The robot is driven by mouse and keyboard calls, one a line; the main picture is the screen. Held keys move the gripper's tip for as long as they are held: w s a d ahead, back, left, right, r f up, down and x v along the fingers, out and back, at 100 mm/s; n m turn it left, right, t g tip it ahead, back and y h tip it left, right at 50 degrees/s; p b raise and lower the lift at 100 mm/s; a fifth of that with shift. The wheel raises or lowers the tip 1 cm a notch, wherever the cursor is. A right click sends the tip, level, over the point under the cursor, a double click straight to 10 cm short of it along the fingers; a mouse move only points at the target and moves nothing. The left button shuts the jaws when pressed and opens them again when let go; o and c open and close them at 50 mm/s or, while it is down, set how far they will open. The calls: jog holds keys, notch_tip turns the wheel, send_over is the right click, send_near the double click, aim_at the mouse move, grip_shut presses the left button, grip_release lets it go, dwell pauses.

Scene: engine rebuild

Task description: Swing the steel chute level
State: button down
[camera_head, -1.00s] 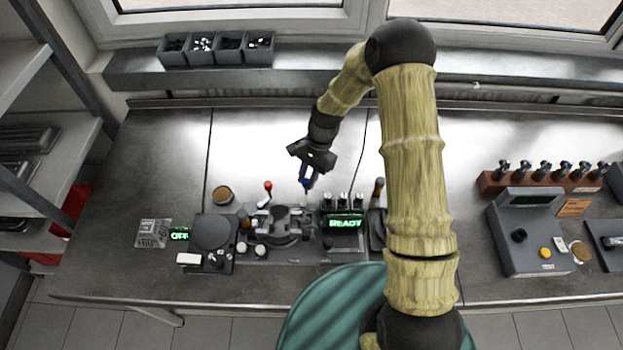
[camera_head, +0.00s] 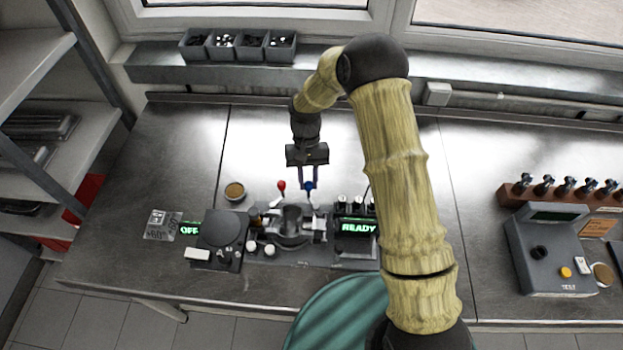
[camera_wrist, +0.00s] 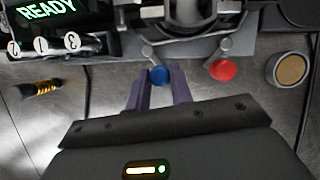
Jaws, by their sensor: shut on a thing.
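My gripper (camera_head: 308,186) points down at the back of a grey fixture on the bench. Its fingers are shut on the blue ball knob (camera_wrist: 159,75) of a short steel lever. The knob also shows in the head view (camera_head: 309,186). A second lever with a red knob (camera_head: 281,186) stands just left of it; the red knob (camera_wrist: 222,69) is to the right in the wrist view. A curved steel part (camera_head: 292,220) sits in the fixture in front of the levers. I cannot tell which part is the chute or its tilt.
A box with a lit READY display (camera_head: 359,227) stands right of the fixture. A round dark plate (camera_head: 224,228) and a green OFF display (camera_head: 190,229) are on its left. A small round tin (camera_head: 235,191) stands behind. The bench behind the levers is mostly clear.

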jog(key=shift+a+n, duration=0.1)
jog(key=shift+n, duration=0.4)
jog(key=c, duration=1.3)
grip_release()
jog(key=shift+o, duration=0.2)
jog(key=shift+s, duration=0.15)
jog(key=shift+w+r, duration=0.25)
jog(key=b+v, duration=0.3)
jog(key=v, duration=1.3)
jog(key=shift+a+r+b, duration=0.35)
jog(key=shift+r+b, duration=0.05)
jog(key=shift+r, duration=0.05)
jog(key=shift+s+d, duration=0.1)
